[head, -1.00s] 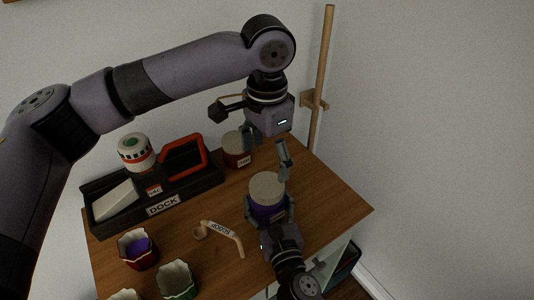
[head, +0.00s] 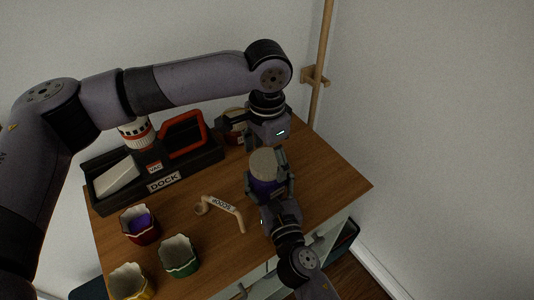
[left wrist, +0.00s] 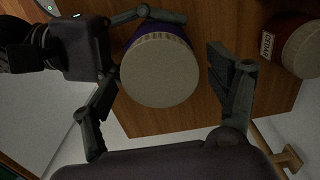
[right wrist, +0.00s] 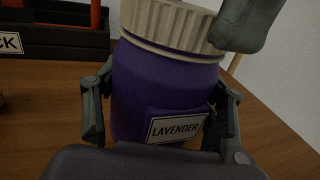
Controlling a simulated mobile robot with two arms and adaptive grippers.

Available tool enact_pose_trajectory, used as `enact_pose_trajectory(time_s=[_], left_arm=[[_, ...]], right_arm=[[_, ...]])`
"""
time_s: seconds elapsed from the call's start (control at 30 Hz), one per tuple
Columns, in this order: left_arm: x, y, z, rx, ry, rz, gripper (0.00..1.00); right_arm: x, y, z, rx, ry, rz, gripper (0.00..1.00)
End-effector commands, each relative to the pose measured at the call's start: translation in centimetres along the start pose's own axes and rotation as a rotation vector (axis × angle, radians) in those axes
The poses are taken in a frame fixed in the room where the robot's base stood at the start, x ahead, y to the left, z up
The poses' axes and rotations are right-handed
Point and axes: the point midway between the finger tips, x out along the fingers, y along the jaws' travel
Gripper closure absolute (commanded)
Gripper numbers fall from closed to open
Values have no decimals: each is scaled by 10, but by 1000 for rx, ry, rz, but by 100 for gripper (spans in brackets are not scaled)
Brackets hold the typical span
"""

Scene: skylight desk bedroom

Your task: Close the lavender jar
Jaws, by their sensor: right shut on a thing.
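The lavender jar (right wrist: 165,90) is purple with a LAVENDER label and stands upright on the desk. Its ribbed beige lid (left wrist: 160,70) sits on top; I cannot tell how tightly it is fastened. In the head view the lid (head: 263,162) is below my left gripper (head: 266,147). My left gripper (left wrist: 166,72) is open, its fingers on either side of the lid with a visible gap on the right. One grey fingertip shows close beside the lid in the right wrist view. My right gripper (right wrist: 162,112) is shut on the jar's purple body, a finger on each side.
A red jar (left wrist: 296,42) with a beige lid stands behind. The black dock (head: 105,193) holds several items. A scoop (head: 222,205) lies left of the lavender jar. Several scalloped cups (head: 180,258) stand at front left. A wooden pole (head: 321,60) rises behind the desk.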

Motion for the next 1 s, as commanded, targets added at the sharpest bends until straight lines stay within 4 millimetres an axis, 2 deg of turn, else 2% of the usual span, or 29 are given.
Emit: enact_pose_trajectory(time_s=[0.07,0.73,0.9,0.93,1.0], left_arm=[[0,0,0,0,0,0,25],[0,-1,0,-1,0,-1,70],[0,-1,0,-1,0,-2,70],[0,-1,0,-1,0,-2,34],[0,-1,0,-1,0,-2,30]], right_arm=[[0,0,0,1,0,0,100],[0,0,0,1,0,0,100],[0,0,0,1,0,0,100],[0,0,0,0,0,0,100],[0,0,0,0,0,0,100]])
